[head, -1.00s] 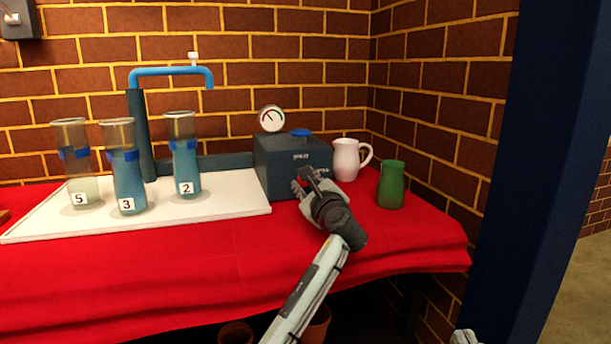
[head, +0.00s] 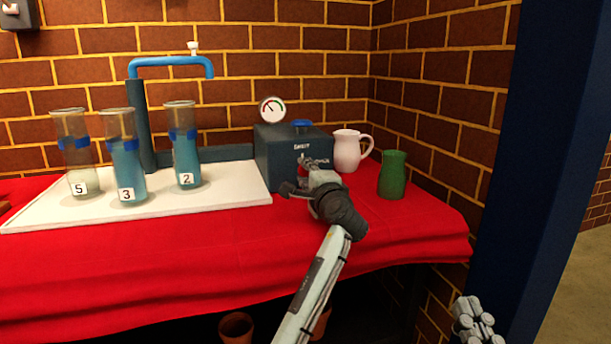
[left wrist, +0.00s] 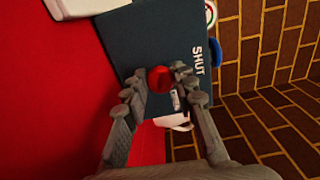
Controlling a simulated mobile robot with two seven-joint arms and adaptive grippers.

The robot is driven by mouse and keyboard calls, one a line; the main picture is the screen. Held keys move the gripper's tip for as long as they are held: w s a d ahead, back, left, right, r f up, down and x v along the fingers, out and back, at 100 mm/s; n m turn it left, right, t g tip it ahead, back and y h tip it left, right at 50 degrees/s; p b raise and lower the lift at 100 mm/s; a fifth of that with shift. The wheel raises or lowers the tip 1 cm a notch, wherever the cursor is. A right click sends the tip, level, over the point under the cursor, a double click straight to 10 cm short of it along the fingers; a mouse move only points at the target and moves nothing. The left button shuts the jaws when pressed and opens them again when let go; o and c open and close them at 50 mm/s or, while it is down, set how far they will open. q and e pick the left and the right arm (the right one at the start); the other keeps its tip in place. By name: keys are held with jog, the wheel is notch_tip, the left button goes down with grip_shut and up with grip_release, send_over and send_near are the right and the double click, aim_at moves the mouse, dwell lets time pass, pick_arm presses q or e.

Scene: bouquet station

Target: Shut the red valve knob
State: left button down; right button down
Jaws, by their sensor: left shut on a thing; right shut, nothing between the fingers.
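The red valve knob (left wrist: 160,78) is on the front face of the dark blue box (left wrist: 165,40), beside white "SHUT" lettering. My left gripper (left wrist: 160,85) is shut on the knob, with a finger on either side of it in the left wrist view. In the head view my left gripper (head: 305,175) is at the front of the box (head: 275,170) and hides the knob. My right gripper (head: 475,320) is at the lower right, away from the table, shut and empty.
A pressure gauge (head: 271,110) and a blue cap (head: 301,125) are on top of the box. A white jug (head: 345,152) and green vase (head: 392,175) stand to its right. Several numbered glasses stand left on a white board (head: 225,190). A blue pillar (head: 530,150) is at right.

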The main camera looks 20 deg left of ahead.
pick_arm(q)
jog(key=shift+n, duration=0.3)
dwell(0.4)
jog(key=c, duration=1.2)
grip_release()
jog(key=shift+s+d, duration=0.1)
jog(key=v, duration=1.1)
jog(key=shift+s+d, duration=0.25)
jog(key=shift+s, duration=0.05)
